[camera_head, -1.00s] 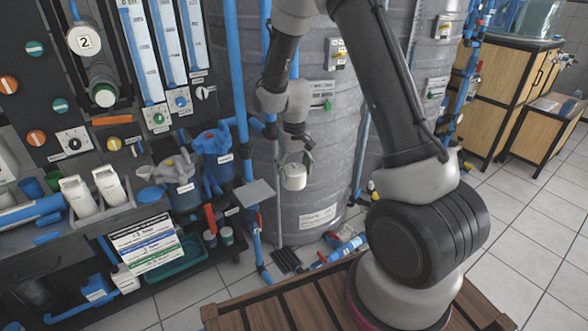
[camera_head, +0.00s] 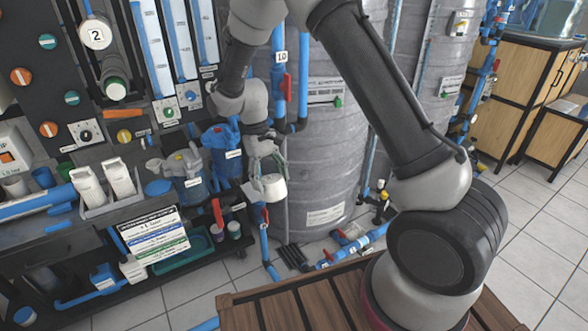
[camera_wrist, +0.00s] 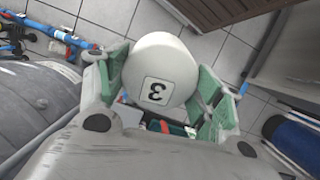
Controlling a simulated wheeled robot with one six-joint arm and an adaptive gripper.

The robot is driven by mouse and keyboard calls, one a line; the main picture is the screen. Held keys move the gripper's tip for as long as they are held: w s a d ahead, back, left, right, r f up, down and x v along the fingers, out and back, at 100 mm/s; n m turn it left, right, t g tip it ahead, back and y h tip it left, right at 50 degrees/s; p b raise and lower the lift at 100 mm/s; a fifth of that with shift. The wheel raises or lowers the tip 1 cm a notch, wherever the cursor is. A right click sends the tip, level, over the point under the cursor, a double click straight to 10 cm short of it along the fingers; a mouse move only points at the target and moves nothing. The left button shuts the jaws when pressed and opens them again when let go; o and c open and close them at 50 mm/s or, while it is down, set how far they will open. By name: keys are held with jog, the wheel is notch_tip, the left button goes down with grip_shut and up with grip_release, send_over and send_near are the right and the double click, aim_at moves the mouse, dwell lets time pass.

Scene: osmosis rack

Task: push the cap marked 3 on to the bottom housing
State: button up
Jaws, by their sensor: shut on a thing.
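The white round cap marked 3 (camera_wrist: 158,66) is held between the green-padded fingers of my gripper (camera_wrist: 166,88) in the wrist view. Its marked face points toward the camera. In the head view my gripper (camera_head: 266,168) holds the same cap (camera_head: 272,187) in the air, in front of the grey tank and right of the rack. A cap marked 2 (camera_head: 95,34) is on the rack at upper left, with a dark cylinder below it. I cannot tell which part is the bottom housing.
Blue filter housings (camera_head: 222,150) stand close left of my gripper. Blue pipes with red valves (camera_head: 288,88) run up beside the grey tank (camera_head: 330,150). A wooden slatted platform (camera_head: 300,305) lies below. Tiled floor is open at the right.

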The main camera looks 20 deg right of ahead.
jog(key=s+a+r+n+t+h, duration=0.5)
jog(key=s+a+n+t+h, duration=0.25)
jog(key=s+a+n, duration=0.8)
jog(key=a+r+n+t+y, duration=1.3)
jog(key=r+n, duration=0.3)
jog(key=n, duration=0.3)
jog(key=shift+a+r, duration=0.35)
jog(key=shift+a, duration=0.2)
jog(key=shift+r, duration=0.1)
